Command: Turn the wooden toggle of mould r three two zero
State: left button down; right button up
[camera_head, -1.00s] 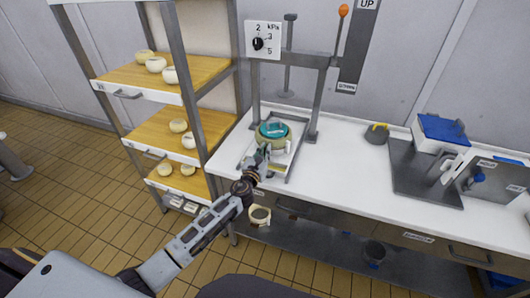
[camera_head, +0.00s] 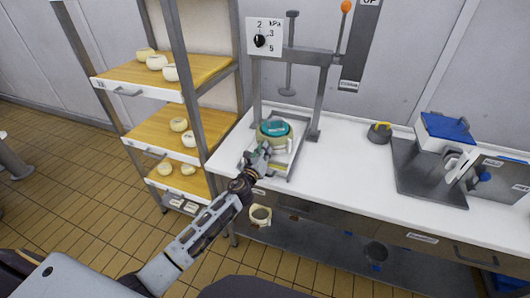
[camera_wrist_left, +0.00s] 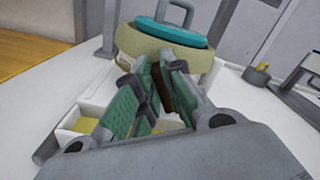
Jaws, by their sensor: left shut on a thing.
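The mould (camera_head: 289,138) is a round, pale beige tub with a teal lid (camera_head: 275,127) that has a grey loop handle. It stands on a tray under the press frame and also shows in the left wrist view (camera_wrist_left: 205,65). Its number cannot be read. My left gripper (camera_head: 263,150) is at the mould's near side. In the left wrist view its green-padded fingers (camera_wrist_left: 160,80) are shut on a narrow dark brown piece, the wooden toggle (camera_wrist_left: 161,94), mostly hidden between them. My right gripper is not in view.
The press (camera_head: 318,90) stands around the mould, with a dial panel (camera_head: 262,37) beside it. A shelf rack (camera_head: 190,85) with several pale cheeses is close on the left. A grey-yellow tub (camera_head: 379,133) is on the white counter (camera_head: 345,165), which is mostly clear between.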

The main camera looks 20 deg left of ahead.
pick_arm(q)
jog(key=n, duration=0.3)
jog(key=shift+a+f+b, duration=0.15)
jog(key=shift+b, duration=0.2)
jog(key=n, duration=0.3)
jog(key=n+b, duration=0.1)
jog(key=n, duration=0.1)
jog(key=shift+a+f, duration=0.15)
jog(key=shift+f, duration=0.1)
jog(key=shift+f+n, duration=0.15)
jog(key=shift+n, duration=1.75)
jog(key=c, duration=1.5)
grip_release()
jog(key=shift+c, duration=0.2)
jog(key=shift+f, duration=0.1)
jog(key=shift+s, duration=0.15)
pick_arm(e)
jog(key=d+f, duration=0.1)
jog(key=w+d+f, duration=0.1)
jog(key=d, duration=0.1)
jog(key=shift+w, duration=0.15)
